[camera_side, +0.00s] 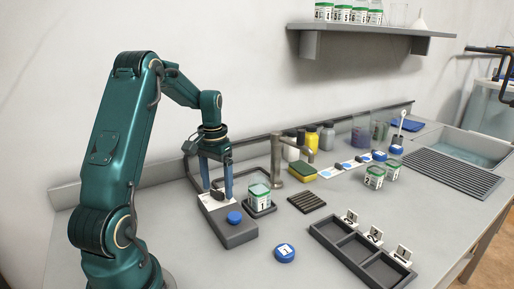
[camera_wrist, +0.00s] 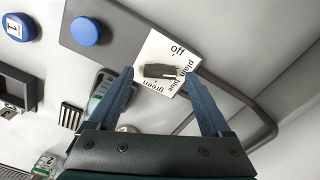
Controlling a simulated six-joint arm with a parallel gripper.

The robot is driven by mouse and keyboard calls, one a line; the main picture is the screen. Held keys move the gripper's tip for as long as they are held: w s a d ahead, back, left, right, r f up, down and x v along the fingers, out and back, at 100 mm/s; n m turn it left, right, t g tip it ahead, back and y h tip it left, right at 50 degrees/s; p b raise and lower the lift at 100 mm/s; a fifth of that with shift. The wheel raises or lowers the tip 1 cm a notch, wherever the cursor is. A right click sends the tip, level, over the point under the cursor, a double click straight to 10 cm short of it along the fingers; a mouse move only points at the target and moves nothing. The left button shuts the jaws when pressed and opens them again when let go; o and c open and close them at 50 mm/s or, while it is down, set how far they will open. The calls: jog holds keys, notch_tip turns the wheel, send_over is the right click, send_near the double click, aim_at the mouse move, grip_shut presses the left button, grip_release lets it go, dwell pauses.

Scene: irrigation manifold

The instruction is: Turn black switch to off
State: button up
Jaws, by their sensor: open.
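The black switch (camera_wrist: 160,71) is a small dark knob on a white label plate (camera_wrist: 152,50) in the wrist view. My gripper (camera_wrist: 158,76) is open, one finger on either side of the knob; contact cannot be told.
A blue button (camera_side: 234,217) sits on the same box, also in the wrist view (camera_wrist: 85,31). A blue lid (camera_side: 285,254) and a sectioned tray (camera_side: 325,232) lie in front.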

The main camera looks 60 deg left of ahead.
jog(key=shift+f, duration=0.4)
grip_shut()
jog(key=shift+n, duration=0.3)
jog(key=n, duration=0.4)
jog(key=shift+a+n, duration=0.1)
jog(key=shift+n, duration=2.6)
